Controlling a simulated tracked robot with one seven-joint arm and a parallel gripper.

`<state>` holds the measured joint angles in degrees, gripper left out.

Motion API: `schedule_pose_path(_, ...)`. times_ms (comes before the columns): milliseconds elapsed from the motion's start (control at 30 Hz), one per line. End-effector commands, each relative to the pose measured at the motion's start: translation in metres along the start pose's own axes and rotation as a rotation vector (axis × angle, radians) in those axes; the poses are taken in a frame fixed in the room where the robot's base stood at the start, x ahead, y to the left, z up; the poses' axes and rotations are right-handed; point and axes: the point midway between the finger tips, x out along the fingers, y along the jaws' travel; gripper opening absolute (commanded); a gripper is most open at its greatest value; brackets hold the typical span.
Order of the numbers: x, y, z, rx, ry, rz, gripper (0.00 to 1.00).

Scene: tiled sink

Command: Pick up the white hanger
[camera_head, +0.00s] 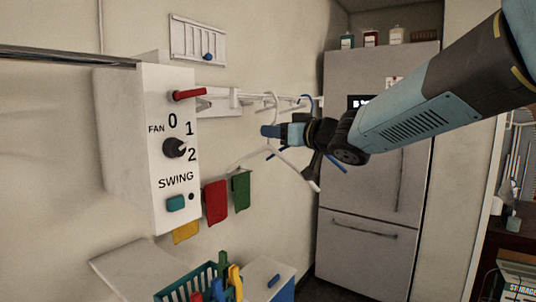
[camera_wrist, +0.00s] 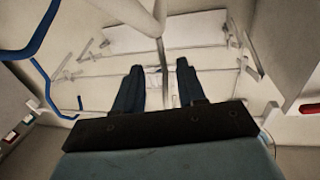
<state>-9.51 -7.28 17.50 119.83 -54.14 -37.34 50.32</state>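The white hanger (camera_head: 298,172) is upright on the wall rack, its hook at a rail and its arms sloping down below my gripper. My gripper (camera_head: 270,132) is at the hanger's neck, just below the hook. In the wrist view my gripper's two dark blue fingers (camera_wrist: 159,72) stand apart, and the white hanger's stem (camera_wrist: 161,48) runs between them. A gap shows beside the stem, so the fingers look open around it, not closed on it. Part of the neck is hidden by my gripper in the head view.
A blue hanger (camera_head: 309,101) hangs close behind; it also shows at left in the wrist view (camera_wrist: 40,78). The white wall rack (camera_head: 233,98) is behind. A fan control box (camera_head: 120,140) juts out at left. A grey fridge (camera_head: 375,190) stands at right.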

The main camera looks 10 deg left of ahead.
Motion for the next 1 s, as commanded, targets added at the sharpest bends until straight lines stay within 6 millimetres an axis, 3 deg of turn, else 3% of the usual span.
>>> schedule_pose_path(300,0.04,-0.003,0.0,0.001,0.0,-0.001,0.4)
schedule_pose_path(600,0.044,-0.003,-0.001,0.0,0.001,0.001,0.39)
schedule_pose_path(1000,0.044,-0.002,-0.001,0.0,0.001,0.002,0.01)
